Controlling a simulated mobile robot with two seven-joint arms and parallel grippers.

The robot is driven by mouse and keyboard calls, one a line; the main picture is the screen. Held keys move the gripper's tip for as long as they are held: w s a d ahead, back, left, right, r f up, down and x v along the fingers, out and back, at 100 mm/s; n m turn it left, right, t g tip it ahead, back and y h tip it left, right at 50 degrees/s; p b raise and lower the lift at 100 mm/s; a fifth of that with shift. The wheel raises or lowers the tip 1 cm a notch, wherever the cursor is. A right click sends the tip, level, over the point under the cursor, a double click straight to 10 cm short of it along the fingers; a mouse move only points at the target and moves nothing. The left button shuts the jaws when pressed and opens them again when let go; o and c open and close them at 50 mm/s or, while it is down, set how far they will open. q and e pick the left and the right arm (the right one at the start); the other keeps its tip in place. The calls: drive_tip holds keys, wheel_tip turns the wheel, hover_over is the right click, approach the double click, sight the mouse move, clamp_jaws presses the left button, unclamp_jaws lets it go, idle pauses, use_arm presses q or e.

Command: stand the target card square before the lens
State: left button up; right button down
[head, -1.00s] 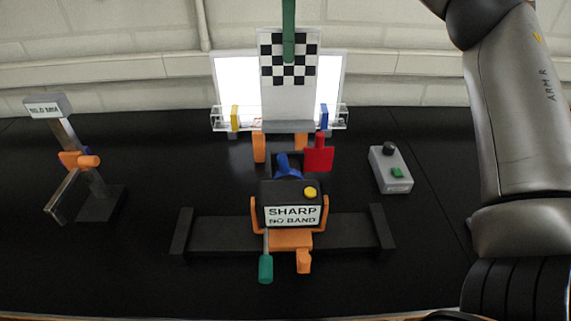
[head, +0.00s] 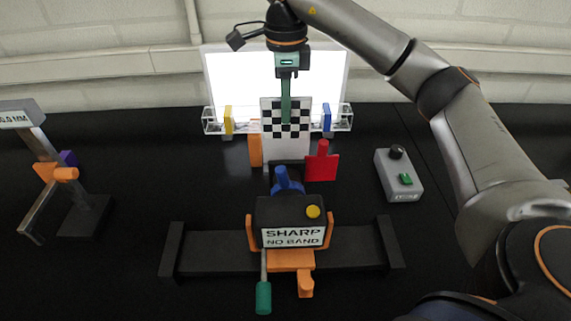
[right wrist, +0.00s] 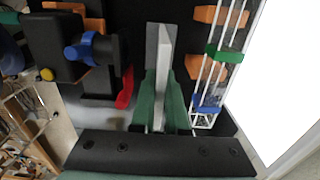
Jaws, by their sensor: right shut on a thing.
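The target card (head: 288,143) is white with a black-and-white checkered upper part. It stands upright behind the lens unit (head: 290,212), facing it. My right gripper (head: 287,103) is above the card, shut on its upper edge with green fingers. In the right wrist view the card (right wrist: 163,50) shows edge-on between the green fingers (right wrist: 161,105). My left gripper is out of view.
A bright panel (head: 225,80) stands behind a clear rack (head: 212,126) with yellow and blue clips. A red paddle (head: 321,165) is close right of the card. A grey control box (head: 399,176) lies right; an orange-clamped stand (head: 85,215) stands left.

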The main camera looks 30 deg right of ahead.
sight(285, 140)
wheel_tip(285, 140, down, 8)
drive_tip(key=shift+f+p, duration=0.1)
drive_tip(key=shift+p, duration=0.5)
drive_tip(key=c, duration=0.9)
unclamp_jaws()
drive_tip(key=shift+f, duration=0.1)
wheel_tip(285, 140, up, 12)
drive_tip(key=shift+r, duration=0.15)
